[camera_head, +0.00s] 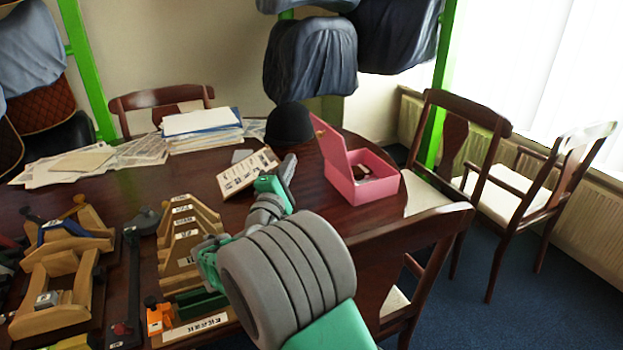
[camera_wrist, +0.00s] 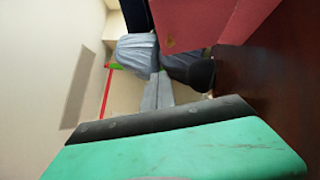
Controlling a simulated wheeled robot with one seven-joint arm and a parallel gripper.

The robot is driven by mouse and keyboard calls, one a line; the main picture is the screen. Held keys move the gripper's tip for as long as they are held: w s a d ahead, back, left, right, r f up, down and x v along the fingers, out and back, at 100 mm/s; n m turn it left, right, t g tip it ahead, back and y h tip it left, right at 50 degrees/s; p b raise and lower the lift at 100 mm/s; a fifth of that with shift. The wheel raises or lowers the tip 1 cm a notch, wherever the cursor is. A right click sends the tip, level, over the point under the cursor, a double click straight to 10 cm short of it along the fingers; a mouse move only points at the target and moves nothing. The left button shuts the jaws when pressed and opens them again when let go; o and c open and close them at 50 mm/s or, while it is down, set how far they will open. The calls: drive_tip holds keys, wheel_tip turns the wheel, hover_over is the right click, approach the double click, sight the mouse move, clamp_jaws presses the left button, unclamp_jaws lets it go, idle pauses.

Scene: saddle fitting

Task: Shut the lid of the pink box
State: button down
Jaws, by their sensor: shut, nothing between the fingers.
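The pink box (camera_head: 374,190) stands on the right part of the dark table. Its lid (camera_head: 331,151) is open and stands roughly upright on the box's left side. Small dark and light items show inside the box. My gripper (camera_head: 290,162) is shut and empty. It is left of the open lid, with a gap showing between them in the head view. In the wrist view the gripper (camera_wrist: 158,88) points away from the camera, and a large pink surface (camera_wrist: 205,22), apparently the lid, fills the upper right. Whether they touch is not clear.
A dark rounded hat (camera_head: 289,124) sits behind my gripper. A printed block (camera_head: 247,174) lies just to its left. Papers (camera_head: 200,122) cover the table's back, and wooden racks (camera_head: 185,235) stand at the left. Chairs (camera_head: 455,140) stand close to the box's right.

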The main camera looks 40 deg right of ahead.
drive_tip(key=w+d, duration=0.4)
drive_tip(key=d, duration=0.7)
drive_tip(key=shift+w+d+b, duration=0.35)
drive_tip(key=shift+d, duration=0.05)
drive_tip(key=shift+r, duration=0.1)
